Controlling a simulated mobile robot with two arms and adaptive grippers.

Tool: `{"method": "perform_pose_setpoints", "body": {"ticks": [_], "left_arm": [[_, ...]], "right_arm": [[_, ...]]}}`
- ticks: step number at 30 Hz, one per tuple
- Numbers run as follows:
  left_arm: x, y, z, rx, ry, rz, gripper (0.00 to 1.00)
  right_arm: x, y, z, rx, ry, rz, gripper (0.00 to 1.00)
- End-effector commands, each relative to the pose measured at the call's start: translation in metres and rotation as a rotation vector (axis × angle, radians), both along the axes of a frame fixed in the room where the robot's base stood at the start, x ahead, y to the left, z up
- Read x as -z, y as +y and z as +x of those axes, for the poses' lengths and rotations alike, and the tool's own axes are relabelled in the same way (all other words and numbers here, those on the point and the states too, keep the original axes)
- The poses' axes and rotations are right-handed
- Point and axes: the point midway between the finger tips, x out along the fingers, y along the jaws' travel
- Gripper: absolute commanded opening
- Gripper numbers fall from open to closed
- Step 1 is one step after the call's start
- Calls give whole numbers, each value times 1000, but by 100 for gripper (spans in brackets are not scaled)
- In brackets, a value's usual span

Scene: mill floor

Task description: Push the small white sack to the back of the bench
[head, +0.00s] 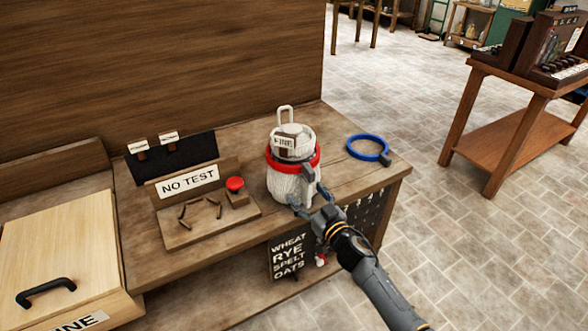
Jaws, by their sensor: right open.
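The small white sack (285,183) stands upright on the wooden bench (345,183), near its front edge. It has a ribbed white body, a red band (292,161) round it, a label reading FINE and a white loop on top. My right gripper (308,200) is open at the front right of the sack's lower part, with its fingers close to it. I cannot tell whether they touch it. My left gripper is not in view.
A blue ring (367,148) lies on the bench right of the sack. A brown wooden panel (160,75) rises behind. Bare bench top lies behind the sack.

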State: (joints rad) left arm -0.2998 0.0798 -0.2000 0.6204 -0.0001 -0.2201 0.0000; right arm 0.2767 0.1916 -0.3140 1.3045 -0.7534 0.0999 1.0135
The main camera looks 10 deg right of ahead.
Motion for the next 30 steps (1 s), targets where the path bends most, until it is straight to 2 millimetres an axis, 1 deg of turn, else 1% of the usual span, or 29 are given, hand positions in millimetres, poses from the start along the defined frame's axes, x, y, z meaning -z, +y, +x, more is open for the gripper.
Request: {"method": "perform_pose_setpoints", "body": {"ticks": [24,30], "left_arm": [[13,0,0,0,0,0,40],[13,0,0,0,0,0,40]], "right_arm": [[-1,11,31,0,-1,1,75],[-1,12,34,0,0,1,75]]}}
